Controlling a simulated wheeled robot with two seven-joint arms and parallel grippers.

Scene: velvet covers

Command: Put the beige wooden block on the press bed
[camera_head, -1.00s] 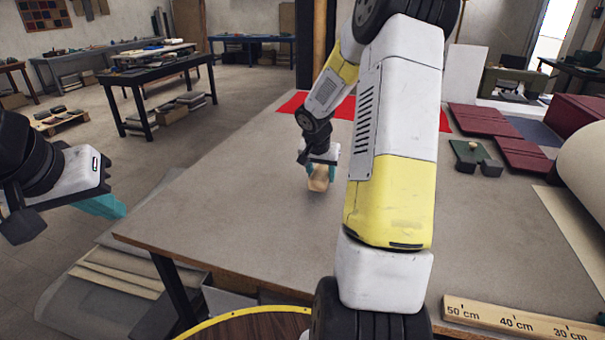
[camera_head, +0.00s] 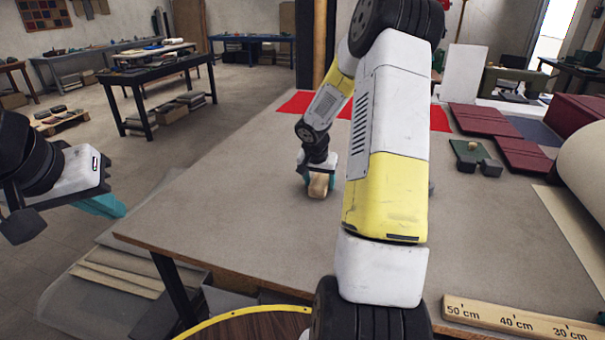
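The beige wooden block (camera_head: 318,186) is over the middle of the large grey-topped table. My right gripper (camera_head: 319,180) points down with its teal fingers on either side of the block and appears shut on it. I cannot tell whether the block's underside touches the tabletop. My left gripper (camera_head: 103,205) hangs at the far left, off the table's edge. Its teal fingers overlap, so its opening does not show. I cannot make out a press bed for certain; my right arm hides part of the table.
A red sheet (camera_head: 297,103) is at the table's back. A ruler (camera_head: 520,321) and a large pale roll (camera_head: 587,170) are at the right. The left tabletop is clear.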

